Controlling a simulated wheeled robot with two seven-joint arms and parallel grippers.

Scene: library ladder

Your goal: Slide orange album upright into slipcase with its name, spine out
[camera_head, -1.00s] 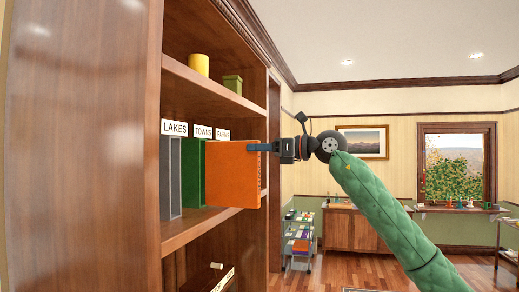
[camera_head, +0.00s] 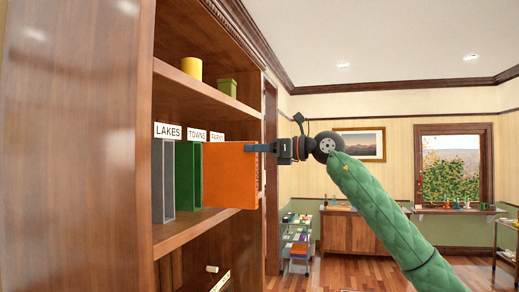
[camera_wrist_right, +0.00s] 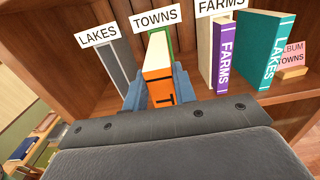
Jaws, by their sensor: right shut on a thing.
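The orange album (camera_head: 229,178) is upright at the shelf front, with its spine toward me in the right wrist view (camera_wrist_right: 158,72); a letter T shows on it. My right gripper (camera_head: 252,148) is shut on its spine end, a finger on each side. The green slipcase (camera_head: 188,178) stands under the TOWNS label (camera_head: 196,133), right behind the album; in the wrist view, its top edge (camera_wrist_right: 160,33) lines up with the album's far end. I cannot tell whether the album's far end is inside it. My left gripper is not in view.
A grey slipcase (camera_head: 163,180) stands left, under the LAKES label (camera_head: 168,131). The wrist view shows a purple FARMS book (camera_wrist_right: 223,55) and a teal LAKES book (camera_wrist_right: 262,50) to the right. The cabinet's side panel (camera_head: 75,150) rises at the left.

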